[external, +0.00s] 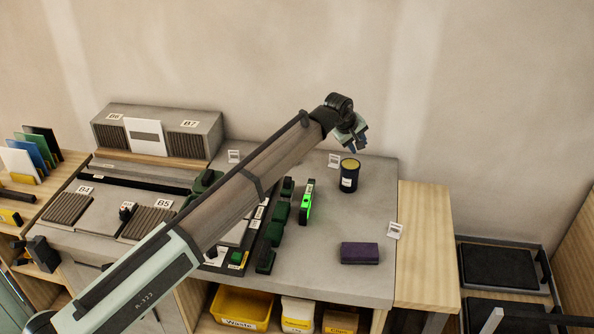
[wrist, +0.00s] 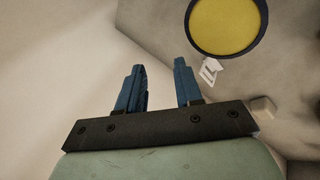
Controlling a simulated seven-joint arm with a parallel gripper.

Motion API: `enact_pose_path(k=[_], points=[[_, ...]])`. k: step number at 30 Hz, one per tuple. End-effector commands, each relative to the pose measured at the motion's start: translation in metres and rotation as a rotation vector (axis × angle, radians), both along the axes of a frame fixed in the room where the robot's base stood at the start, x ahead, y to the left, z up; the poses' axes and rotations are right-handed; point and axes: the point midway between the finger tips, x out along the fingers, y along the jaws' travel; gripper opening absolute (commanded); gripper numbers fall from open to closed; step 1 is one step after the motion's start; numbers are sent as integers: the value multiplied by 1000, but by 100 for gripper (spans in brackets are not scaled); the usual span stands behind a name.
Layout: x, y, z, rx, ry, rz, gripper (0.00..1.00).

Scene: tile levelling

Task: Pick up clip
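Small white clips stand apart on the grey worktop: one at the back left (external: 234,156), one beside the dark jar (external: 334,160), and one near the right edge (external: 394,230). In the wrist view one white clip (wrist: 210,71) shows close to the jar's round yellow top, right of the fingers. My gripper (external: 358,148) is at the back of the worktop, in the picture just above the jar. Its two blue fingers (wrist: 158,76) are spread apart with nothing between them. No clip touches them.
The dark jar (external: 349,177) with a yellow top (wrist: 228,22) stands near my gripper. A purple block (external: 360,253) lies in front. The right worktop is mostly clear; a wall rises behind.

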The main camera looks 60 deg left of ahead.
Motion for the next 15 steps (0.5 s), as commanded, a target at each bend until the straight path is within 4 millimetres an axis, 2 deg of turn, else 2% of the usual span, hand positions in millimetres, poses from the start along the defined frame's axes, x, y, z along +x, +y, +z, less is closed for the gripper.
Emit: enact_pose_path(k=[1, 6, 12, 15], points=[[-16, 30, 2, -26, 31, 64, 35], [-72, 113, 5, -119, 139, 284, 35], [-151, 199, 14, -226, 262, 557, 35], [-191, 234, 19, -275, 320, 688, 35]])
